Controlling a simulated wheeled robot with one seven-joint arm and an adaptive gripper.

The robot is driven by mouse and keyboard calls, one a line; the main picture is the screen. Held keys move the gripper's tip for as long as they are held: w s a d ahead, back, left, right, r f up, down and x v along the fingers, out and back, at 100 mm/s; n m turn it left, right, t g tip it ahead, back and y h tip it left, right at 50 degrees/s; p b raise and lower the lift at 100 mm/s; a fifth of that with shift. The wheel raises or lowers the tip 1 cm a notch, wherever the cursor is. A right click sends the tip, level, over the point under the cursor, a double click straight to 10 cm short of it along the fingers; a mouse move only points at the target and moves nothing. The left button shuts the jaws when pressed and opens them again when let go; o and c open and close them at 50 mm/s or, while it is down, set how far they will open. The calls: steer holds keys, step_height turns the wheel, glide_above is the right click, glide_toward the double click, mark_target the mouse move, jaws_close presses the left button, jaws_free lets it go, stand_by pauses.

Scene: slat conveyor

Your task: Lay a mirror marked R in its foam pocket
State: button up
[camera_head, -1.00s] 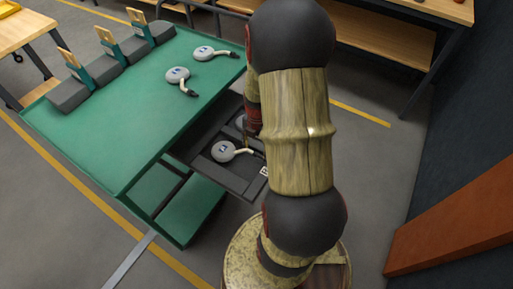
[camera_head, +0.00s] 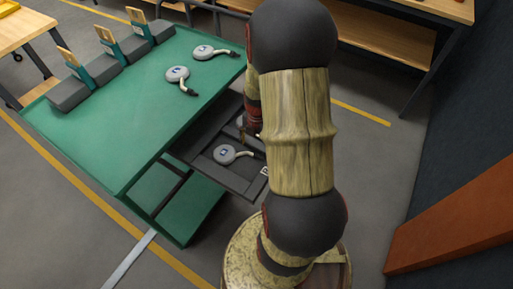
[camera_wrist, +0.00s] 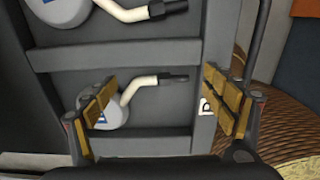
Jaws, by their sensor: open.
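A round pale mirror (camera_head: 223,154) with a curved white stem lies in a pocket of the dark foam tray (camera_head: 197,156), in the pulled-out drawer. In the wrist view this mirror (camera_wrist: 112,112) shows a blue mark too small to read. Its black stem tip points right, and a partly covered white letter label (camera_wrist: 206,107) is on the tray edge at right. My gripper (camera_wrist: 160,102) is open and empty, its fingers either side of the mirror and stem in the picture; the left finger covers part of the disc. In the head view my arm hides most of the gripper.
Another mirror (camera_wrist: 62,8) lies in the neighbouring pocket. Two more mirrors (camera_head: 177,74) (camera_head: 203,52) lie on the green cart top (camera_head: 115,115). Several grey-and-teal holders (camera_head: 108,65) line its far left edge. The cart top's near part is clear.

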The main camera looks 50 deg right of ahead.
step_height(320, 180, up, 11)
steer(key=shift+d+r, duration=0.15)
stand_by(0.4)
